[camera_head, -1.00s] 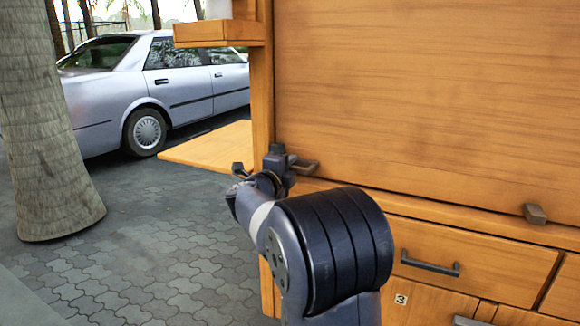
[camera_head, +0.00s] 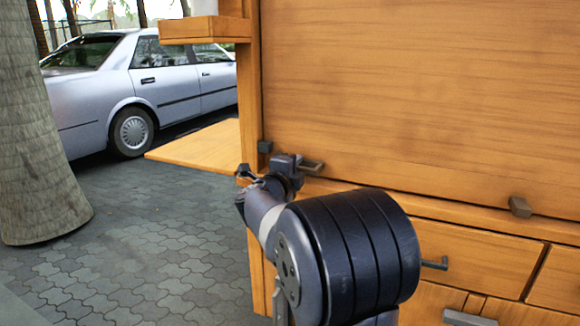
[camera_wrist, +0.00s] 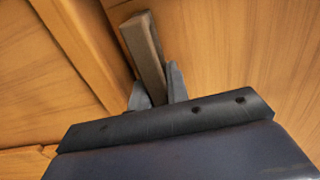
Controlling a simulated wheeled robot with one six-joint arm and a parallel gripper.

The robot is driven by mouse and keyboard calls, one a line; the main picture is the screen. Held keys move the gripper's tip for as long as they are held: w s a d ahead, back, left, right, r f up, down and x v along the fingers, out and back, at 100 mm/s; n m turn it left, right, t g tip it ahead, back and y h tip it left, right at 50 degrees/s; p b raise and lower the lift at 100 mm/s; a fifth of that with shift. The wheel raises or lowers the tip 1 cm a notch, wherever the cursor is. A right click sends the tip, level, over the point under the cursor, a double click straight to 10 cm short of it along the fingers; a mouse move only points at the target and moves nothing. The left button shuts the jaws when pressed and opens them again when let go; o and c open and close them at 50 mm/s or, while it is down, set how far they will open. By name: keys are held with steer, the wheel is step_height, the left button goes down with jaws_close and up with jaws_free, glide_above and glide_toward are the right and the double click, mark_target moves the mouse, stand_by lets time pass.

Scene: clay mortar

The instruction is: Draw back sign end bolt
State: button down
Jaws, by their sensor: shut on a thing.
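The sign end bolt (camera_head: 313,166) is a short grey-brown bar at the lower left corner of the large wooden sign panel (camera_head: 400,90). My gripper (camera_head: 296,167) is shut on it at the panel's lower edge. In the wrist view the bar (camera_wrist: 143,45) stands between the two grey fingers of my gripper (camera_wrist: 156,88), with its far end sticking out beyond them. A small dark block (camera_head: 265,147) sits on the upright post to the left, apart from my gripper. The bolt's near end is hidden by the gripper.
A similar grey-brown block (camera_head: 520,207) is at the panel's lower right. Below are drawers with a dark handle (camera_head: 435,263). A wooden shelf (camera_head: 200,145) juts out left.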

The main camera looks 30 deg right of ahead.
steer(key=shift+s+d+f, duration=0.1)
steer(key=shift+d, duration=0.05)
steer(key=c, duration=1.4)
jaws_free()
steer(key=shift+o, duration=0.2)
steer(key=shift+s, duration=0.1)
steer(key=p+v, duration=0.2)
steer(key=v, duration=0.8)
steer(key=shift+s+a, duration=0.25)
steer(key=shift+a, duration=0.05)
